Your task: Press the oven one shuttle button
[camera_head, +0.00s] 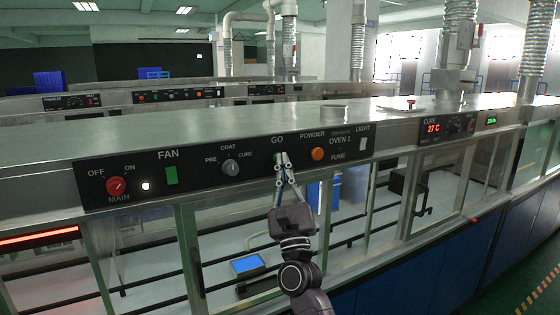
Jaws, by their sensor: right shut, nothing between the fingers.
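The oven one control panel (205,168) is a black strip along the front edge of the oven, marked "OVEN 1". The shuttle button is not labelled by that name; the spot under the word "GO" (277,141) is where my right gripper (281,158) has its fingertips. The fingers are shut and empty, pointing up at the panel, and they cover most of what sits under "GO". I cannot tell whether they touch it. An orange button (318,154) under "POWDER" is just right of the fingertips. My left gripper is not in view.
The panel also holds a red main knob (117,186), a green fan switch (171,175), a coat/cure knob (231,167) and a white light switch (363,144). Glass doors lie below. A black door handle (421,198) juts out at right. The steel top (150,140) is mostly clear.

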